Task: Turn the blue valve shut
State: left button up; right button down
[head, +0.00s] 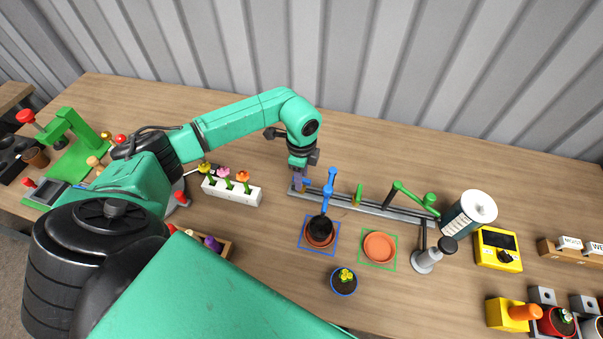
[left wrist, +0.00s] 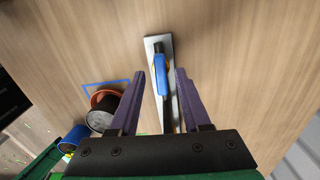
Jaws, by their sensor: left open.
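The blue valve shows as a blue lever (left wrist: 160,76) in the left wrist view, lying roughly along the grey rail, with orange-yellow bits beside it. In the head view only a small blue part (head: 307,182) shows beside my fingers. My left gripper (head: 299,181) points down over the rail's left end. Its purple fingers (left wrist: 166,92) are open, one on each side of the lever's line, with gaps at both sides. Whether they reach down level with the lever is unclear. My right gripper is not in view.
A blue spout (head: 329,185) leans over a dark-filled pot (head: 319,233) in a blue square. The grey rail (head: 378,211) also carries a green lever (head: 358,195) and a green spout (head: 412,197). A white flower holder (head: 231,192) stands left of my gripper. Wood behind the rail is clear.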

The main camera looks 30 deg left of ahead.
pick_arm(q)
jog(key=shift+w, duration=0.1)
grip_shut()
jog(key=m+b, duration=0.2)
jog(key=m, duration=0.2)
jog(key=shift+f+b, duration=0.1)
jog(key=shift+b, duration=0.25)
jog(key=m+b, duration=0.2)
jog(key=m, duration=0.2)
jog(key=shift+m+b, duration=0.3)
jog(key=shift+m, duration=0.1)
jog(key=m+b, duration=0.2)
jog(key=m, duration=0.2)
jog(key=shift+m, duration=0.3)
jog(key=shift+r+m+b, duration=0.2)
jog(key=shift+m+b, duration=0.8)
jog(key=shift+m, duration=0.6)
jog(key=shift+w, duration=0.1)
